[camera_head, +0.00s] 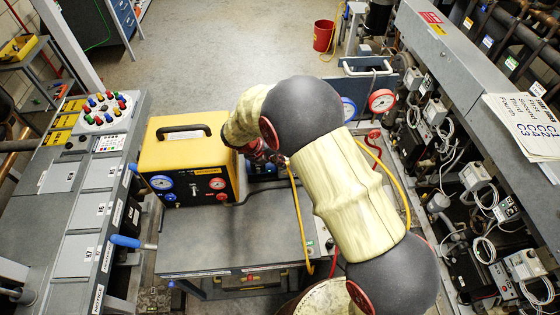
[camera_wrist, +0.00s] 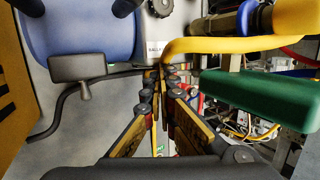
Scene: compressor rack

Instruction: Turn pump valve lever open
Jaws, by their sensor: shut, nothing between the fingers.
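My gripper (camera_wrist: 160,72) is shut and empty in the wrist view, its fingertips together below a grey knob (camera_wrist: 161,8) with a partly readable label. A green bar-like handle (camera_wrist: 265,98), which looks like a valve lever, lies to the right of my fingers, apart from them, below a yellow hose (camera_wrist: 240,46). A blue rounded body (camera_wrist: 85,30), seemingly the pump, is at the upper left. In the head view my arm hides most of this spot; the wrist (camera_head: 262,150) is beside the yellow machine (camera_head: 178,152). The green handle is hidden there.
A grey worktop (camera_head: 240,235) carries the yellow machine, with red and yellow hoses near my arm. A blue-handled lever (camera_head: 128,242) is at its left. The compressor rack (camera_head: 470,60) fills the right side. A red bucket (camera_head: 323,35) stands on open floor behind.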

